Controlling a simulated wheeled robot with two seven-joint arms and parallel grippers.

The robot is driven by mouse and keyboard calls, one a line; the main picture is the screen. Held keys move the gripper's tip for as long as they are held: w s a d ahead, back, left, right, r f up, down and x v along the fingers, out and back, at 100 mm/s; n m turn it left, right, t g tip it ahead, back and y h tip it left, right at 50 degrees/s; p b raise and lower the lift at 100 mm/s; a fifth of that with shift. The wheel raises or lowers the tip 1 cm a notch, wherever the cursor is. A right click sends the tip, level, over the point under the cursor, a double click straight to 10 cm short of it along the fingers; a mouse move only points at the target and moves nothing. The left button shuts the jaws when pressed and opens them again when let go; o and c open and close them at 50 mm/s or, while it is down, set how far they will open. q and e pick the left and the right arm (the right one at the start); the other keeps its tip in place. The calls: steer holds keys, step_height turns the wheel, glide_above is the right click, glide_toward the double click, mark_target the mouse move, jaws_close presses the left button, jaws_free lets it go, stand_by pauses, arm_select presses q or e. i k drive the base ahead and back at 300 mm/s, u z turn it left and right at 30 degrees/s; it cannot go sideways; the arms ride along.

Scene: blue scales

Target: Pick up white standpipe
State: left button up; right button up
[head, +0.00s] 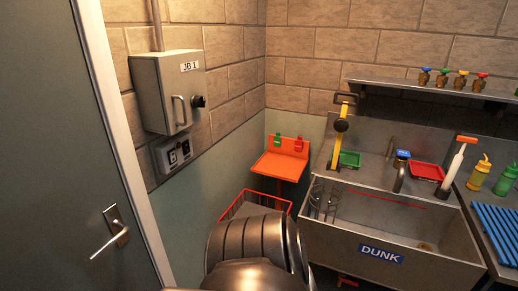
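The white standpipe (454,165) appears to be the white tube with an orange top at the right of the head view. It leans slightly to the right, its lower end in a dark base on the counter at the right end of the sink. Neither of my grippers shows fingers in this view. A rounded, ribbed metal shape at the bottom centre looks like part of my own arm. Nothing is seen touching the tube.
The metal sink (378,253) marked DUNK fills the lower right. A shelf (430,92) runs above.

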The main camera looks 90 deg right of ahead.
mark_target(458, 159)
steer(key=u, duration=0.5)
steer(key=i, duration=0.05)
steer(key=z, duration=5.5)
